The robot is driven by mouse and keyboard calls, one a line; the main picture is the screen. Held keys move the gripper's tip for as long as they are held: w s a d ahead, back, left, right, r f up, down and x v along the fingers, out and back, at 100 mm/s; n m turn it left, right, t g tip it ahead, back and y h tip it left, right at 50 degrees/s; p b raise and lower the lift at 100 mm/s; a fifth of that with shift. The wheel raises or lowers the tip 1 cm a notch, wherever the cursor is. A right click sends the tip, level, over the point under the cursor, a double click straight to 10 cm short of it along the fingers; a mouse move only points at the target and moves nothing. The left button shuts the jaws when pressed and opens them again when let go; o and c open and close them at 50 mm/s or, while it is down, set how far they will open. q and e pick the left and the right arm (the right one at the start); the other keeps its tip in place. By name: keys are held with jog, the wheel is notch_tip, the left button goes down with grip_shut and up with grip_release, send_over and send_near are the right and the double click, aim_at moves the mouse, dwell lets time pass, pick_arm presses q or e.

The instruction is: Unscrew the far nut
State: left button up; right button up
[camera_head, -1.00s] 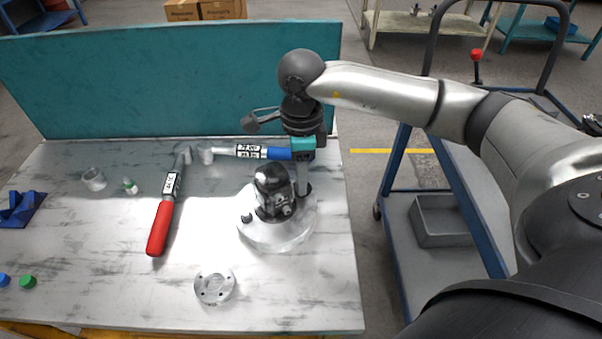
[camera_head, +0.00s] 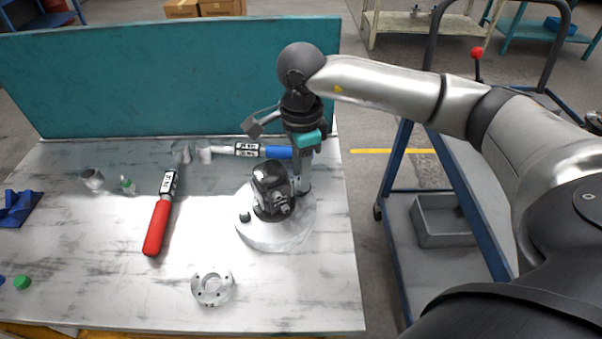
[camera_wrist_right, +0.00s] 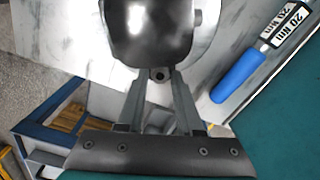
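The dark hydraulic motor (camera_head: 272,190) stands upright on a round pale base (camera_head: 265,236) on the table. My right gripper (camera_head: 303,186) points down at the far right side of the motor, low over the base flange. In the right wrist view its two fingertips (camera_wrist_right: 160,77) flank the far nut (camera_wrist_right: 160,73), close on both sides. I cannot tell whether they press on it. The nut is hidden in the head view. A near nut (camera_head: 245,217) sits on the left of the base. My left gripper is not in view.
A blue-handled torque wrench (camera_head: 276,152) lies close behind my right gripper. A red-handled one (camera_head: 158,226) lies left of the motor. A ring flange (camera_head: 212,287) lies in front. The teal back panel (camera_head: 170,80) stands behind. The table's front left is mostly clear.

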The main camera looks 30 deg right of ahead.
jog(key=shift+o, duration=0.3)
jog(key=shift+a, duration=0.1)
jog(key=shift+f, duration=0.15)
jog(key=shift+m, duration=1.5)
jog(key=shift+c, duration=0.2)
grip_shut()
